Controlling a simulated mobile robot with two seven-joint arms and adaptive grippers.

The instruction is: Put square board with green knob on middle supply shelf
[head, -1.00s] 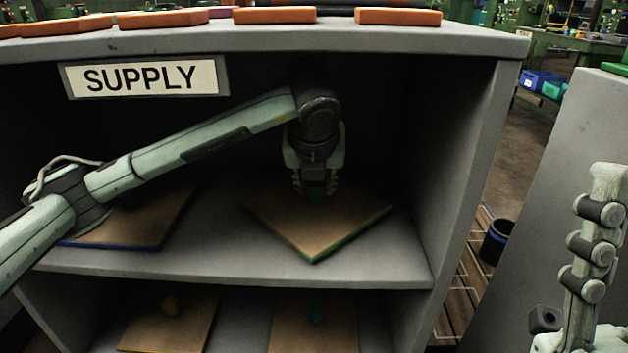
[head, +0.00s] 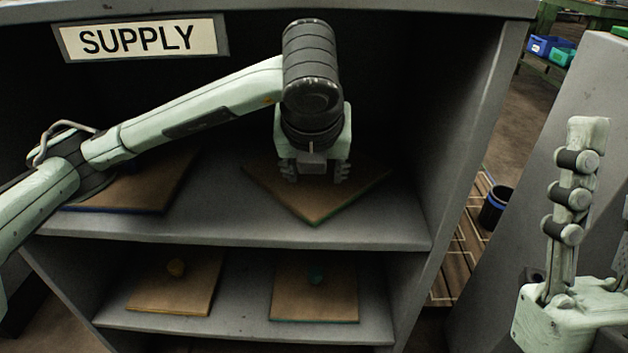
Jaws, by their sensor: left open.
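A square board with a green edge (head: 315,208) lies flat on the middle shelf (head: 225,229) of the supply unit, one corner toward the front. My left gripper (head: 313,176) is over this board, pointing down, fingers apart. The gripper hides the board's centre, so its knob does not show. I cannot tell whether the fingertips touch the board. My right gripper (head: 590,215) is at the right edge, partly cut off, with one finger pointing up; its opening is unclear.
A blue-edged board (head: 142,187) lies left on the same shelf, partly behind my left arm. The lower shelf (head: 240,324) holds a board with a yellowish knob (head: 177,290) and one with a teal knob (head: 316,297). The unit's right wall (head: 460,140) bounds the space.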

